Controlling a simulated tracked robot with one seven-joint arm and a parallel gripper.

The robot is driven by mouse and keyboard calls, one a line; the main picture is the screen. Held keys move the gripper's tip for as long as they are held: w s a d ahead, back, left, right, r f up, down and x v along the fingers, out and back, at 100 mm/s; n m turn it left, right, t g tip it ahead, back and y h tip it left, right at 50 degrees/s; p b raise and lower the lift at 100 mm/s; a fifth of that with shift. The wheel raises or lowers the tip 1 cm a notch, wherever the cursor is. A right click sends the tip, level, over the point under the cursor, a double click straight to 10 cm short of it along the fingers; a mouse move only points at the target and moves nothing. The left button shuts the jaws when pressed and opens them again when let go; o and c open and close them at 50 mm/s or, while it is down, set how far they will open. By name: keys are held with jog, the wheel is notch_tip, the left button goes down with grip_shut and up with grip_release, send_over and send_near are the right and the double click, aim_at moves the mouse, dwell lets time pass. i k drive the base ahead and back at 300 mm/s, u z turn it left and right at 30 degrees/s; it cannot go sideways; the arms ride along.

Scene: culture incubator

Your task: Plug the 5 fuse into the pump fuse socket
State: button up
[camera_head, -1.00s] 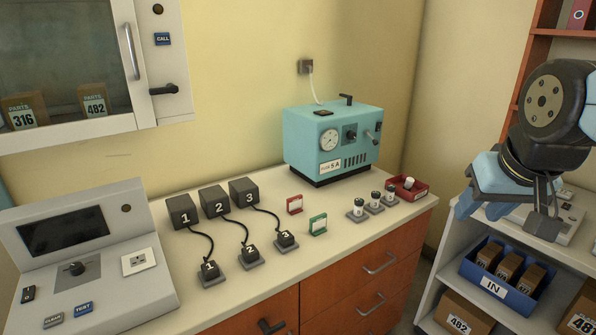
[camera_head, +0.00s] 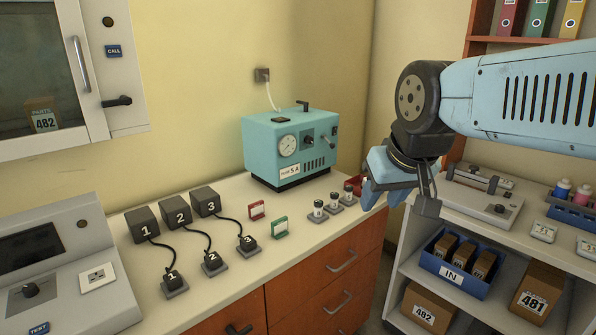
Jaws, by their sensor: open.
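The teal pump (camera_head: 290,148) stands at the back of the bench, with a gauge, a knob and a "FUSE 5 A" label (camera_head: 289,170) on its front. I cannot tell which part is its fuse socket. Three small fuses with dark bodies and pale tops stand upright on grey bases right of the pump's front: a near one (camera_head: 318,208), a middle one (camera_head: 335,198) and a far one (camera_head: 348,191). Their ratings are too small to read. My gripper (camera_head: 399,196) is open and apart from the fuses, to their right, by the bench's right end.
A red tray (camera_head: 353,180) is mostly hidden behind my gripper. Red (camera_head: 257,209) and green (camera_head: 279,227) cards stand left of the fuses. Numbered black boxes (camera_head: 176,211) with corded plugs lie further left. A shelf unit (camera_head: 400,262) with a blue "IN" bin (camera_head: 434,264) stands right.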

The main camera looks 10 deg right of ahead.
aim_at(348, 189)
jog(key=z, duration=0.75)
jog(key=i, duration=0.75)
jog(key=u, duration=0.75)
